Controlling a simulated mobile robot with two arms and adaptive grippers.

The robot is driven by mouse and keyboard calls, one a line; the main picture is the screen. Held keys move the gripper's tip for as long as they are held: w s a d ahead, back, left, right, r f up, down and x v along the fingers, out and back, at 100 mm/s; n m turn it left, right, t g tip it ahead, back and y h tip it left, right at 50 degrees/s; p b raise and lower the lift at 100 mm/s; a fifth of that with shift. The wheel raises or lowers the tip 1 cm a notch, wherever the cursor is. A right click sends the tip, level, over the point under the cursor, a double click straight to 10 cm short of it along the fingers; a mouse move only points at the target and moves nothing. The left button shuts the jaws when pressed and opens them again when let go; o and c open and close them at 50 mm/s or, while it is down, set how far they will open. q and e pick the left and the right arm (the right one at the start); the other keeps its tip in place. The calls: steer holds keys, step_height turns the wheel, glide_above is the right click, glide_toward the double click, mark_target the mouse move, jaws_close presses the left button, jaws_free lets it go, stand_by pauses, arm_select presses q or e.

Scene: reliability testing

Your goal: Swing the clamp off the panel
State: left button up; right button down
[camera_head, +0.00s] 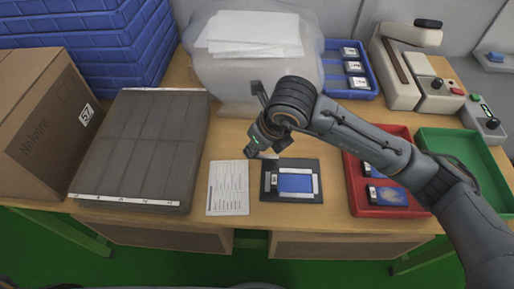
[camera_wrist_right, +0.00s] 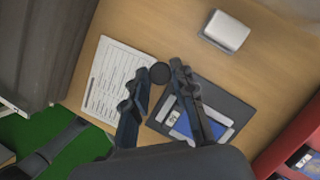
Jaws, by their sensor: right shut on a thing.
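The blue panel (camera_head: 296,183) lies in a dark fixture (camera_head: 291,200) near the table's front edge. It also shows in the right wrist view (camera_wrist_right: 186,126), partly covered by a finger. My right gripper (camera_head: 262,148) is over the fixture's back left corner. In the right wrist view my right gripper (camera_wrist_right: 158,88) has its fingers either side of a round black knob (camera_wrist_right: 160,72), which seems to be the clamp's, and is shut on it. The rest of the clamp is mostly hidden by the gripper, so I cannot tell its exact angle over the panel. My left gripper is not in view.
A printed sheet (camera_head: 228,188) lies left of the fixture. A grey panelled board (camera_head: 145,140) is farther left. A red tray (camera_head: 357,190) with blue panels and a green tray (camera_head: 450,145) stand right.

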stand_by(0.4)
steer(key=c, duration=1.1)
jaws_free()
steer(key=v, duration=1.2)
